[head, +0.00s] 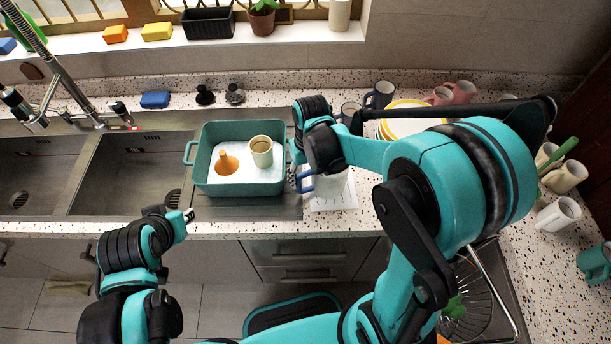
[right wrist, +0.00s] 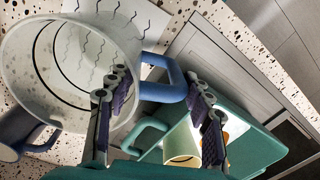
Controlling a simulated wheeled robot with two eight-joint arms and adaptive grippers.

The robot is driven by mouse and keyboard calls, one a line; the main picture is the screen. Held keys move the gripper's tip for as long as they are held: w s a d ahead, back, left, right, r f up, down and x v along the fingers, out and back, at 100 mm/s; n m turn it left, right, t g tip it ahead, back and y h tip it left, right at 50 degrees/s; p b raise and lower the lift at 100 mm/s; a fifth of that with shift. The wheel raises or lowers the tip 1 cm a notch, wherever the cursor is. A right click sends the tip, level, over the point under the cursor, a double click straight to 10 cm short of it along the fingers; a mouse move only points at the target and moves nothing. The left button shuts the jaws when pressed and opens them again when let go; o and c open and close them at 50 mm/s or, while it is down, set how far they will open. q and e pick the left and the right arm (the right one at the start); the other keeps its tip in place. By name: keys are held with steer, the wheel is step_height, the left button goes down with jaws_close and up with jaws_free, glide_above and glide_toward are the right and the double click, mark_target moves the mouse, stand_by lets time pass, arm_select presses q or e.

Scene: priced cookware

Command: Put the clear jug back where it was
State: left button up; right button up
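The clear jug (right wrist: 70,75) with a blue handle (right wrist: 172,85) fills the left of the right wrist view. In the head view it is mostly hidden behind my right arm, with its clear body (head: 330,186) and blue handle (head: 305,182) showing on the counter by the teal tub. A white sheet with wavy lines (head: 345,198) lies at the jug; whether the jug rests fully on it is unclear. My right gripper (right wrist: 160,98) is open, its fingers apart on either side of the handle. My left gripper (head: 188,216) hangs in front of the sink edge, away from the jug.
The teal tub (head: 240,188) holds an orange funnel (head: 227,163) and a cream cup (head: 262,152), close left of the jug. Stacked plates (head: 405,122) and several mugs stand behind and right. The double sink (head: 125,172) is at left.

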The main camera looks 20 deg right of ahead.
steer(key=shift+o, duration=0.3)
steer(key=shift+r+p, duration=0.3)
steer(key=shift+p, duration=0.05)
steer(key=r+p, duration=0.1)
steer(key=r, duration=0.2)
steer(key=r+p, duration=0.1)
steer(key=r, duration=0.7)
steer(key=shift+d+r+p, duration=0.25)
steer(key=shift+d+p, duration=0.1)
steer(key=shift+p, duration=0.05)
steer(key=s+d+r+t, duration=0.1)
steer(key=s+t, duration=0.2)
steer(key=s, duration=0.1)
steer(key=s+d+r+m+t, duration=0.1)
steer(key=s+d+t, duration=0.1)
steer(key=s+t, duration=0.2)
steer(key=shift+s+d+r+m+h, duration=0.25)
steer(key=shift+s+d+m+h, duration=0.05)
steer(key=shift+s, duration=0.35)
step_height(320, 180, down, 11)
steer(key=b, duration=1)
steer(key=shift+r+b, duration=0.15)
steer(key=shift+b, duration=0.15)
